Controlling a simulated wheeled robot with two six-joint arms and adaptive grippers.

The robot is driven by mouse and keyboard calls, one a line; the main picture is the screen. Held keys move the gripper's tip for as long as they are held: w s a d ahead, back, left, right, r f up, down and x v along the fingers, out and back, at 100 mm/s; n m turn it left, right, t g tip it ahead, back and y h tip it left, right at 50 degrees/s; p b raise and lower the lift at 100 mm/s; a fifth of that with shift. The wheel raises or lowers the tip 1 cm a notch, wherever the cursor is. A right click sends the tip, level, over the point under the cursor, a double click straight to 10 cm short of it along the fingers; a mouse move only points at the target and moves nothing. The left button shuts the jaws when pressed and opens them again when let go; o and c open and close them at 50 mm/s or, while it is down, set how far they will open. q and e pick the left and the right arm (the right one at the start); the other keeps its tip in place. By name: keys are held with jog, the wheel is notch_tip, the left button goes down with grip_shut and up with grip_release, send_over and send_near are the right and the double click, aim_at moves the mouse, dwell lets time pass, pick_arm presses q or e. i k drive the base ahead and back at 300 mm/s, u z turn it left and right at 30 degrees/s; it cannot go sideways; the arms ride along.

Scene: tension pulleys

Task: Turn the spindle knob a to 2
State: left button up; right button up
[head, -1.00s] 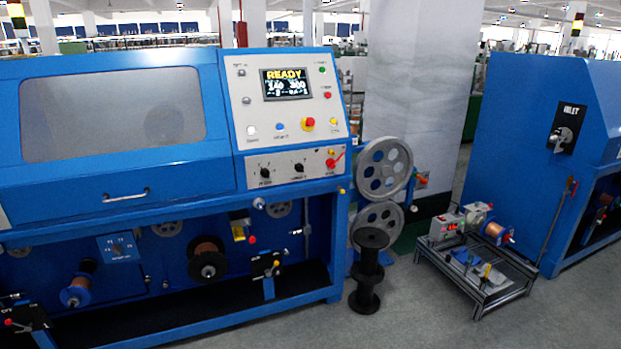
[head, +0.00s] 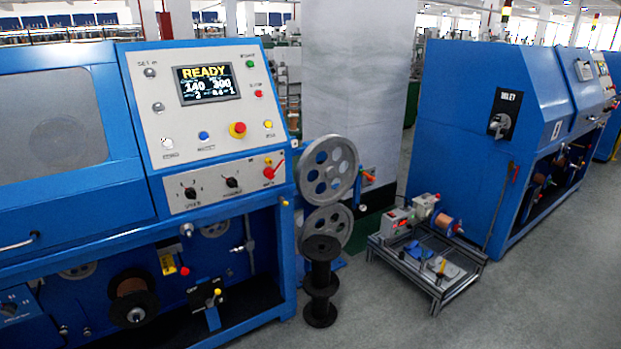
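A blue machine with a slanted light control panel (head: 150,95) stands at the left in the head view. The strip below it carries two black rotary knobs, a left one (head: 190,192) and a right one (head: 232,182), with small marks around them. Their labels are too blurred to read, so I cannot tell which is spindle knob a or where each points. A red-handled switch (head: 270,172) sits to their right. Neither of my grippers is in view.
Two grey spoked pulleys (head: 327,168) stick out from the machine's right side, above a black spool stand (head: 320,282). A low metal-framed cart (head: 440,290) stands on the floor to the right. Another blue machine (head: 460,120) is behind it.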

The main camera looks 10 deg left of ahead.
aim_at(232, 182)
jog(key=z, duration=0.75)
jog(key=i, duration=2.15)
jog(key=u, duration=0.8)
jog(key=i, duration=0.75)
jog(key=u, duration=0.85)
